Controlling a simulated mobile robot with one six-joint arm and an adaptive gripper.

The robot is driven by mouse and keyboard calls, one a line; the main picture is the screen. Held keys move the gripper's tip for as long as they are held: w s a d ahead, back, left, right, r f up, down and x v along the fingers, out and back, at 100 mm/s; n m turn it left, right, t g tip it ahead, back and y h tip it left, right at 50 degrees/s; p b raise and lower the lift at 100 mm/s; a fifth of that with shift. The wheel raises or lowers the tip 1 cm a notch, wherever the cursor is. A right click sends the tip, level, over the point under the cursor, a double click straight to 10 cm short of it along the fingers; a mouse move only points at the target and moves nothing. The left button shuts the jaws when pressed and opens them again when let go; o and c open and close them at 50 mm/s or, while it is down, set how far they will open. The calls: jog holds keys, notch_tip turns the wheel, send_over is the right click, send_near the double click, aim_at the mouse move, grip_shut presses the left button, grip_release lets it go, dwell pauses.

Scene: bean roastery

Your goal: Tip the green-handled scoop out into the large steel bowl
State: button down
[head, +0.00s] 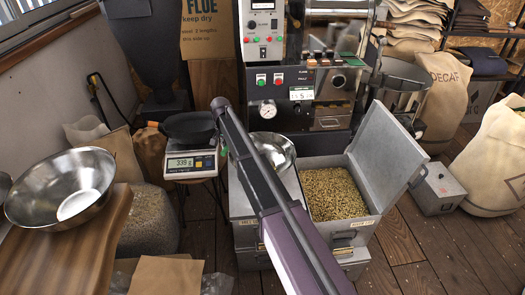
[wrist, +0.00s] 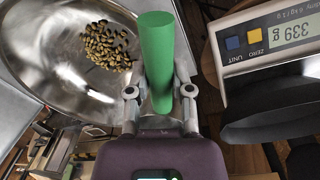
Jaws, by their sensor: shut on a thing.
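The large steel bowl (head: 38,206) stands on the wooden bench at the left in the head view; its inside looks empty. My gripper (wrist: 160,95) is shut on the green handle of the scoop (wrist: 157,50) in the wrist view. In the head view a small green bit of the handle (head: 224,151) shows beside my arm, which hides the gripper.
A scale (head: 190,163) reading 339 g stands between the large bowl and my arm, with a black pan on it. An open steel bin (head: 365,222) of beans is at the right. The roaster (head: 300,100) stands behind. Sacks stand around the floor.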

jog(key=shift+w+a+f+g+h+b, duration=0.25)
jog(key=shift+a+f+g+h+b, duration=0.05)
jog(key=shift+a+h, duration=0.4)
